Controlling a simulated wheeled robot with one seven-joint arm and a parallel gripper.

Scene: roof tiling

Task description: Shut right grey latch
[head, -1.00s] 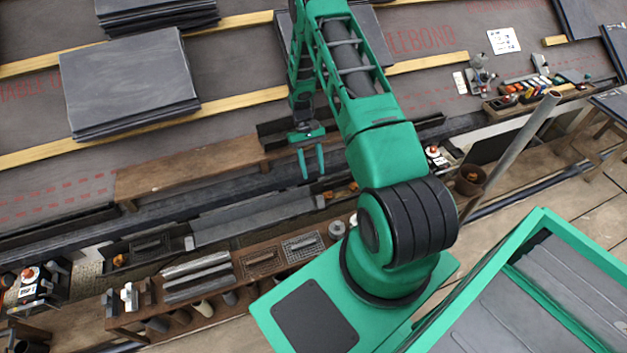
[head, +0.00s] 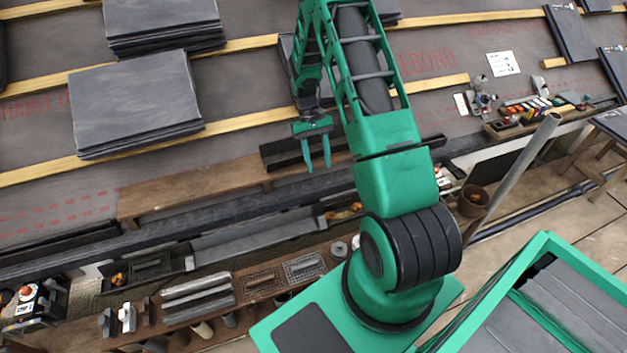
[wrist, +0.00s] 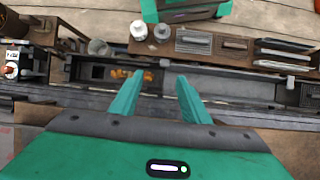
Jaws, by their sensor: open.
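A grey gutter piece (head: 255,238) lies in the long dark gutter channel; it also shows in the wrist view (wrist: 220,83). A small light grey latch (head: 329,216) sits at its right end, near orange parts, and shows in the wrist view (wrist: 165,63) just beyond the fingertips. Another light grey latch (head: 189,263) is at the left end, seen in the wrist view too (wrist: 290,81). I cannot tell whether either latch is raised or shut. My gripper (head: 318,168) is open and empty, above the plank and apart from the right latch; its green fingers (wrist: 157,82) point towards the channel.
A brown plank (head: 190,190) runs along the roof side of the channel. A wooden shelf (head: 215,305) with grey strips and trays stands on the near side. Slate stacks (head: 135,100) lie on the roof. A slanted grey pipe (head: 520,160) rises at the right.

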